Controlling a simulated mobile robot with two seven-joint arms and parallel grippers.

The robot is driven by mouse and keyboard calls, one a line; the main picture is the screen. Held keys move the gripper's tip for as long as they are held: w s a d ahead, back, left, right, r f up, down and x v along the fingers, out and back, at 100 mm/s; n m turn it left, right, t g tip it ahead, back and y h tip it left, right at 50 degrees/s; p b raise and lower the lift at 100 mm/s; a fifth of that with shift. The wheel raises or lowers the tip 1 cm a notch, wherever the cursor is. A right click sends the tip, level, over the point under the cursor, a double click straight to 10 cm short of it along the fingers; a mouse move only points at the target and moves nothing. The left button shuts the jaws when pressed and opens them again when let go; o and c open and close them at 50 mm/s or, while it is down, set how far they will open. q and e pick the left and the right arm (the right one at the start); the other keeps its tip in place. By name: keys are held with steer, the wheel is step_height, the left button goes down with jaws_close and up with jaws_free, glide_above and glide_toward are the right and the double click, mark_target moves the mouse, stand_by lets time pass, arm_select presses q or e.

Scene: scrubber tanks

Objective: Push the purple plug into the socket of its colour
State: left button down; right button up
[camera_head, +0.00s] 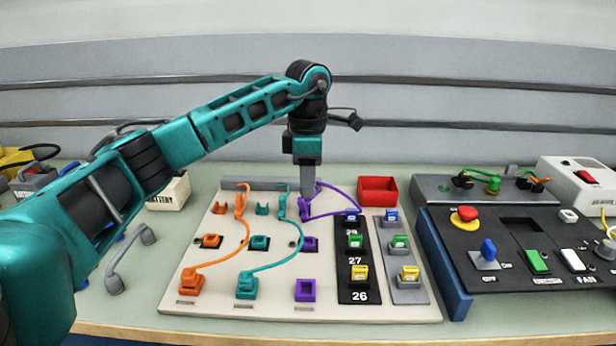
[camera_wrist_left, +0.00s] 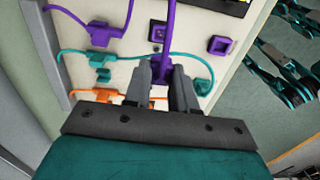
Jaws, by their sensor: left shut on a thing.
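My left gripper (camera_head: 308,189) points down over the back of the beige board, shut on the purple plug (camera_head: 304,208). In the left wrist view the plug (camera_wrist_left: 159,62) sits between the fingertips, partly hidden by them, with its purple cable (camera_head: 340,195) looping to the right. A purple socket (camera_head: 305,290) with an open square face is at the board's front; it also shows in the left wrist view (camera_wrist_left: 220,45). Another purple-edged piece (camera_head: 310,243) with a dark face lies between plug and front socket. My right gripper is out of view.
Orange (camera_head: 190,282) and teal (camera_head: 247,285) plugs with cables sit to the left on the board (camera_head: 275,308). Yellow, green and blue switches stand on dark and grey strips at right. A red tray (camera_head: 378,190) is behind; a control panel (camera_head: 530,245) lies further right.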

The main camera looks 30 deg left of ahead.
arm_select(q)
steer(key=shift+f+b, duration=2.45)
steer(key=shift+f, duration=2.6)
steer(key=shift+p, duration=0.3)
steer(key=shift+f, duration=0.15)
steer(key=shift+f+b, duration=0.6)
steer(key=shift+f, duration=0.3)
steer(key=shift+c, duration=1.8)
jaws_free()
steer(key=shift+r, duration=0.1)
